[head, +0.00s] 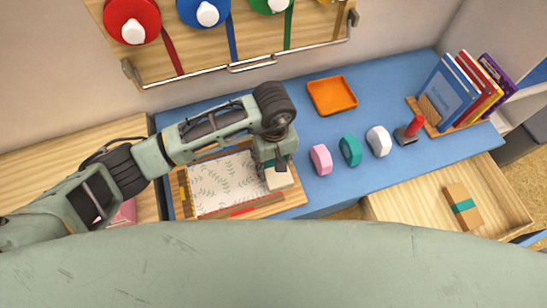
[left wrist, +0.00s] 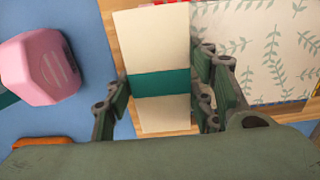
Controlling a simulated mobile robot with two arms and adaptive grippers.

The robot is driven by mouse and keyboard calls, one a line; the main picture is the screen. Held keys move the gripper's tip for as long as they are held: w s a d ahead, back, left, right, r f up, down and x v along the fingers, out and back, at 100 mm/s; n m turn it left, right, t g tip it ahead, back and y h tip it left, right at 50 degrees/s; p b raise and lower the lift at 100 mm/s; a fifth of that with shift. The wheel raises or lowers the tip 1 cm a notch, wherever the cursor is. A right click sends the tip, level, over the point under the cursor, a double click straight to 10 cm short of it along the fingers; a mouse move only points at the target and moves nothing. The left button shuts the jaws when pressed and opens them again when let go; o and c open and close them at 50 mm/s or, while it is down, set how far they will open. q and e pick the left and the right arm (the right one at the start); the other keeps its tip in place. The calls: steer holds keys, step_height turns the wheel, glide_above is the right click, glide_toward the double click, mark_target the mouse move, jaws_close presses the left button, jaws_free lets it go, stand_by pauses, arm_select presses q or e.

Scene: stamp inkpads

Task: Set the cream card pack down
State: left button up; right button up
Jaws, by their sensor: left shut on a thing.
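The cream card pack (left wrist: 151,35) with a teal band lies between the fingers of my left gripper (left wrist: 162,82) in the left wrist view. In the head view the left gripper (head: 271,163) points down, shut on the cream card pack (head: 281,179), which is partly hidden by the fingers. The pack is at the right end of a wooden board (head: 293,197) with a leaf-patterned sheet (head: 225,182). I cannot tell whether the pack touches the board. My right gripper is not in view.
Pink (head: 321,160), teal (head: 350,151) and white (head: 378,141) blocks stand right of the board. An orange tray (head: 332,95) is behind them. A red-handled stamp (head: 411,129) and books (head: 458,92) are farther right. An open drawer (head: 405,205) holds a brown pack (head: 463,206).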

arm_select(q)
steer(key=shift+f, duration=0.1)
steer(key=o, duration=1.3)
steer(key=shift+w+r, duration=0.1)
steer(key=shift+r, duration=0.3)
step_height(320, 180, up, 12)
steer(key=b, duration=0.3)
steer(key=shift+f, duration=0.25)
